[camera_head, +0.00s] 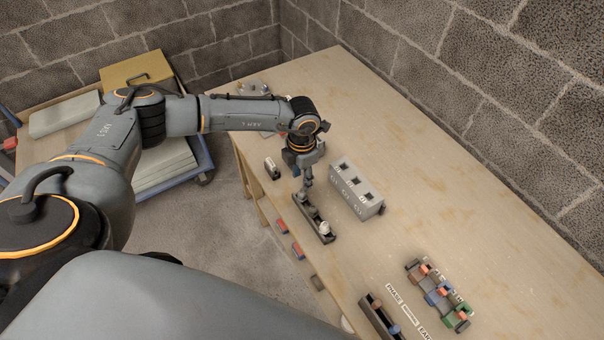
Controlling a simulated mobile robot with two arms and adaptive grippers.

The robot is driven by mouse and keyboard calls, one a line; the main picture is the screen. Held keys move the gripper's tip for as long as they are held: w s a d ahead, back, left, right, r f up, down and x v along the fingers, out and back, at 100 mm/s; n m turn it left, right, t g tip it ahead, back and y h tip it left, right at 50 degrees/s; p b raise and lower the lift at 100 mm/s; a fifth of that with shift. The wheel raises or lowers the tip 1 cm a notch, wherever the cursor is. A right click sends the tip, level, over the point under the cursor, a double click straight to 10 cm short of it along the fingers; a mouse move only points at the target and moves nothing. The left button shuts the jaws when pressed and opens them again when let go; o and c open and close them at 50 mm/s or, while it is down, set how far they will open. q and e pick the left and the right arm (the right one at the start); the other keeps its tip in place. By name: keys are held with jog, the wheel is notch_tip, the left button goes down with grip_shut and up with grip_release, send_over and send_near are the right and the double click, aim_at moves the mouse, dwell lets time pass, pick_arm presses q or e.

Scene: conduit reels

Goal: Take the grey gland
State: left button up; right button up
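A long dark tray (328,239) lies near the left edge of the wooden table. A small grey piece (313,212), which may be the grey gland, and a paler, whitish piece (325,228) sit in it. My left gripper (304,194) reaches down over the far end of the tray, close to the grey piece. Its fingers are small and dark here, so whether they are apart or touch anything cannot be made out. My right gripper is out of view.
A grey box with several openings (365,212) stands right of the tray. A small dark-and-white item (272,168) lies left of my wrist. Coloured blocks (438,296) and another dark tray (374,318) are at the front. The table's right side is clear; block walls border it.

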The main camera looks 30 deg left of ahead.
aim_at(302, 192)
pick_arm(q)
jog(key=shift+f+b, duration=2.4)
jog(key=shift+f, duration=1.15)
grip_shut()
jog(key=shift+r+p, duration=0.75)
jog(key=shift+r, duration=0.35)
jog(key=shift+r+p, duration=0.75)
jog(key=shift+r, duration=0.25)
